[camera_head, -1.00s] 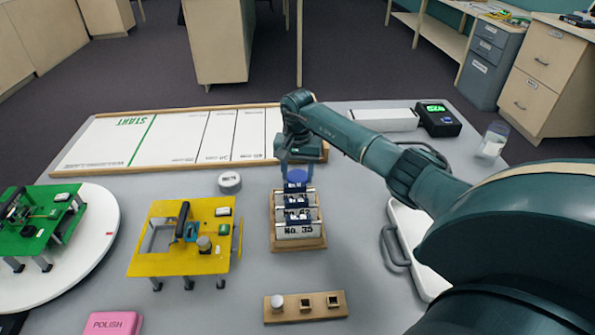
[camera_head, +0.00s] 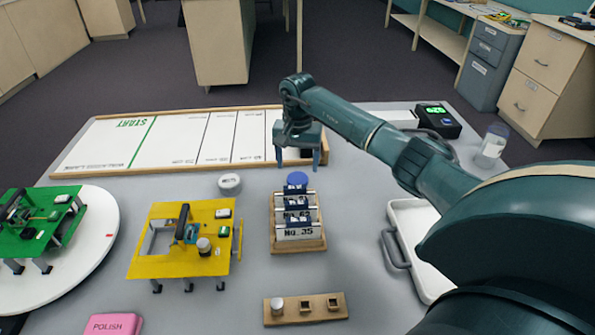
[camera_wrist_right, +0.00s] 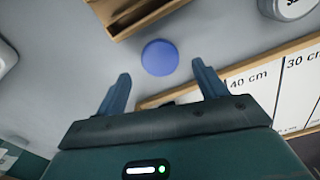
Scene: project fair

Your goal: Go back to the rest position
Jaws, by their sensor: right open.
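My right gripper (camera_head: 296,158) is open and empty. It hangs above the table, just behind the wooden rack of numbered plates (camera_head: 298,245). A blue round disc (camera_head: 297,178) sits at the back of the rack, apart from the fingers. In the right wrist view the open fingers (camera_wrist_right: 163,90) point toward the blue disc (camera_wrist_right: 160,58), with nothing between them. My left gripper is not in view.
A yellow stand (camera_head: 165,265) and a green one (camera_head: 35,245) on a white round plate (camera_head: 85,270) are at left. A marked track board (camera_head: 180,150) lies behind. A white tray (camera_head: 405,220), black scale (camera_head: 437,121) and clear jar (camera_head: 492,145) are at right.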

